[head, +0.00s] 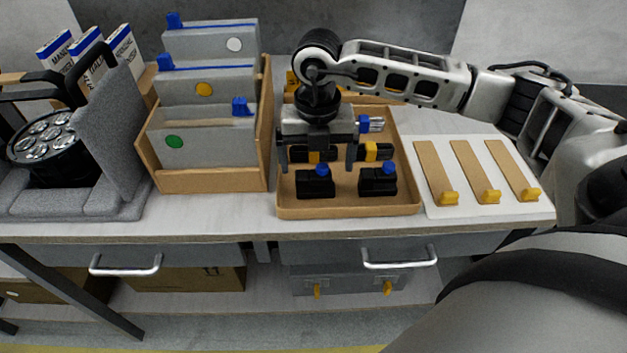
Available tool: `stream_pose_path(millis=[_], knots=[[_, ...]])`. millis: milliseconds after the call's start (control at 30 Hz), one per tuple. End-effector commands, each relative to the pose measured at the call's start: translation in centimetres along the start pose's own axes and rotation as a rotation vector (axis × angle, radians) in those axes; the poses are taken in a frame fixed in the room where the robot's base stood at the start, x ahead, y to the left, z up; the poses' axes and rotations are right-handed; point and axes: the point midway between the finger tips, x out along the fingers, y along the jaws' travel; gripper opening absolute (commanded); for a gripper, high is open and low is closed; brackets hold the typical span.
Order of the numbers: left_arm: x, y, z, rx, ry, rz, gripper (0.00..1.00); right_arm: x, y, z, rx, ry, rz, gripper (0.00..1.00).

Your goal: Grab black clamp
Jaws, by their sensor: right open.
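Two black clamps with blue knobs lie in the front of a shallow brown tray (350,212): a left clamp (315,184) and a right clamp (377,181). My right gripper (316,168) is open and points down over the tray. Its two fingers are spread just above and behind the left clamp, and nothing shows held between them. I cannot tell whether the fingers touch that clamp. Black pieces with yellow bands (372,151) lie farther back in the tray, partly hidden by the gripper. My left gripper is not in view.
A wooden rack (213,181) with grey panels stands close left of the tray. A black par can (55,143) sits in grey foam at far left. A white board (434,198) with yellow hooks lies to the right. The table's front edge is just before the tray.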

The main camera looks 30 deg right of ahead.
Motion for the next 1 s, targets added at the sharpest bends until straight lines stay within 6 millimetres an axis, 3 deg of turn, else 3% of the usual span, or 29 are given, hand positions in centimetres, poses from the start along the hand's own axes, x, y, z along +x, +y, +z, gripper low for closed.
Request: stream_pose_path(millis=[167, 500, 767, 967, 1000], knots=[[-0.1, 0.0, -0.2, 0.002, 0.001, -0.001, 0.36, 1.1, 0.0, -0.1, -0.001, 0.001, 0.000, 0.95], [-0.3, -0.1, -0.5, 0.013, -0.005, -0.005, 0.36, 5.5, 0.2, -0.3, -0.001, 0.002, 0.001, 0.95], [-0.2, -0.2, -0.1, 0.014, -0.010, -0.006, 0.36, 5.8, 0.2, -0.3, -0.001, 0.000, 0.002, 0.95], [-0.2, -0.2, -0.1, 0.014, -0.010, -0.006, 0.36, 5.8, 0.2, -0.3, -0.001, 0.000, 0.002, 0.42], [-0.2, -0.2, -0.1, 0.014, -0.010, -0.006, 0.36, 5.8, 0.2, -0.3, -0.001, 0.000, 0.002, 0.41]])
